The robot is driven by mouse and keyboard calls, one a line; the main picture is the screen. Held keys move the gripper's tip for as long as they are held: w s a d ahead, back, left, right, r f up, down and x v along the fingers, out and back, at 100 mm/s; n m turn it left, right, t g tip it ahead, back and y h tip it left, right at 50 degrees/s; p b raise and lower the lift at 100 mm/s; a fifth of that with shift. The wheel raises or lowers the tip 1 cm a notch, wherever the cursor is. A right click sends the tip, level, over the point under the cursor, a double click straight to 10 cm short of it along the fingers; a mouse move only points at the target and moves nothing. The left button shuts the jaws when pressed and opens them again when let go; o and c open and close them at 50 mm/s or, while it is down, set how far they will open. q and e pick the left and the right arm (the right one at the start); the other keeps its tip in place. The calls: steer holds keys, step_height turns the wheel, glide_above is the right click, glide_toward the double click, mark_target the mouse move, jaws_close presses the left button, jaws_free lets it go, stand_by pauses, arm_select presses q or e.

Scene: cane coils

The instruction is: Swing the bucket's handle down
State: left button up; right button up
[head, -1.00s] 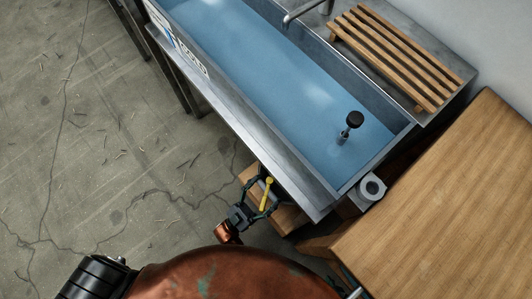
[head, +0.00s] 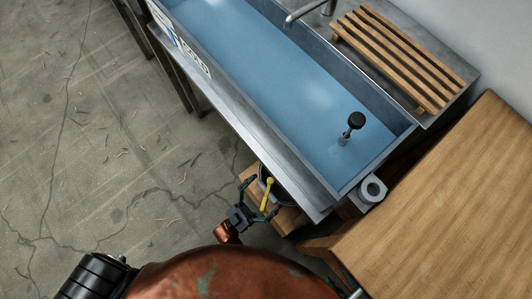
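The bucket (head: 286,191) is a small dark shape low beside the trough's near corner. Most of it is hidden under the trough's edge and behind the gripper. A yellow bar with a rounded end (head: 267,192), apparently the handle's grip, stands out at the bucket. My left gripper (head: 259,197) reaches in from below, with its two dark fingers spread on either side of the yellow bar. I see gaps between bar and fingers; contact cannot be told. My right gripper is not in view.
A metal trough (head: 234,118) with a blue inside and a black-knobbed plug (head: 356,121) overhangs the bucket. A wooden table (head: 455,205) stands at the right, with a pale roll (head: 372,189) between. A slatted rack (head: 395,58) lies behind.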

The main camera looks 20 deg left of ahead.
arm_select(q)
steer(key=v, duration=1.1)
steer(key=shift+s+f, duration=0.15)
steer(key=shift+f, duration=0.05)
